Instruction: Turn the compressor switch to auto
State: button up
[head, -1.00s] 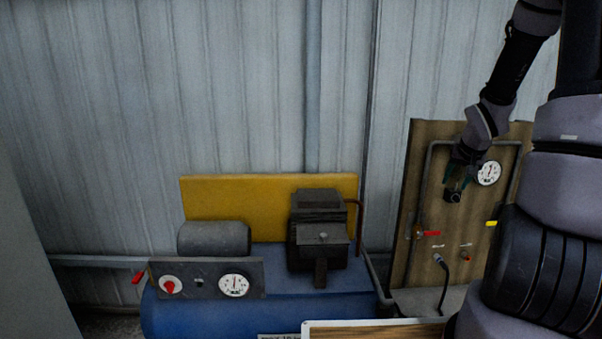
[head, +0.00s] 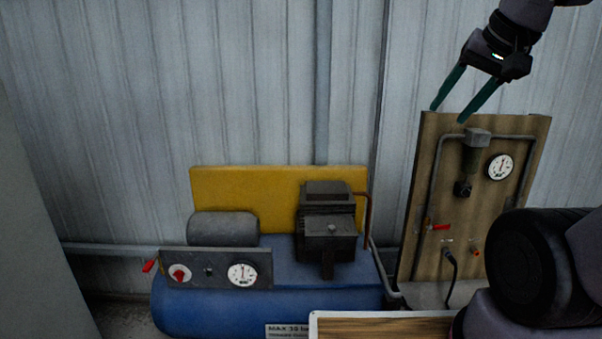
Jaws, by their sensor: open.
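The compressor has a blue tank (head: 205,310) and stands low at the left against the wall. The dial's markings are too small to read. A white gauge (head: 242,275) is on the same panel, to the right of the switch. My gripper (head: 447,106) is open and empty at the upper right, its two green fingers pointing down and left. It is well above and to the right of the switch, touching nothing I can see.
A brown board (head: 410,240) with pipes, a gauge (head: 500,167) and a red lever (head: 440,227) stands at the right. A wood-topped surface (head: 380,327) is in front.

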aim_at(179, 273)
jog(key=u, duration=1.4)
jog(key=i+j, duration=0.1)
jog(key=i+j+z, duration=0.15)
jog(key=j, duration=0.15)
